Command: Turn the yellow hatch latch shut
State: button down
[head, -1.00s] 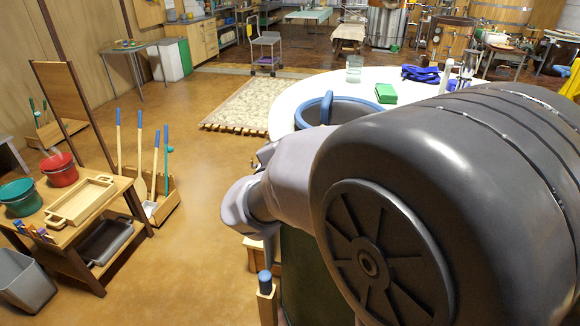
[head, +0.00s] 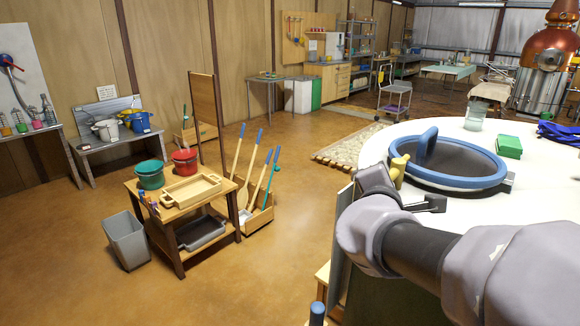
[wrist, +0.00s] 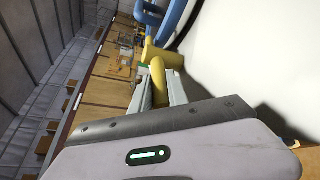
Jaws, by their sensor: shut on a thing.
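The round hatch (head: 447,168) has a blue rim and a blue handle (head: 427,146) standing up from it, in a white surface at right in the head view. The yellow hatch latch (head: 399,167) stands at the hatch's near left edge. My gripper (head: 388,183) is at the latch. In the wrist view, the yellow latch (wrist: 158,72) runs between the two fingers of my gripper (wrist: 161,88), which are shut on it. Its yellow head shows beyond the fingertips, beside part of the blue rim. The fingers hide part of the latch.
A wooden stand (head: 180,213) with buckets and a tray is at left. The floor between is clear.

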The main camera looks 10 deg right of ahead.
jog(key=c, duration=1.3)
grip_release()
jog(key=p+v, duration=0.3)
jog(key=v, duration=1.4)
jog(key=shift+s, duration=0.2)
jog(key=shift+r, duration=0.1)
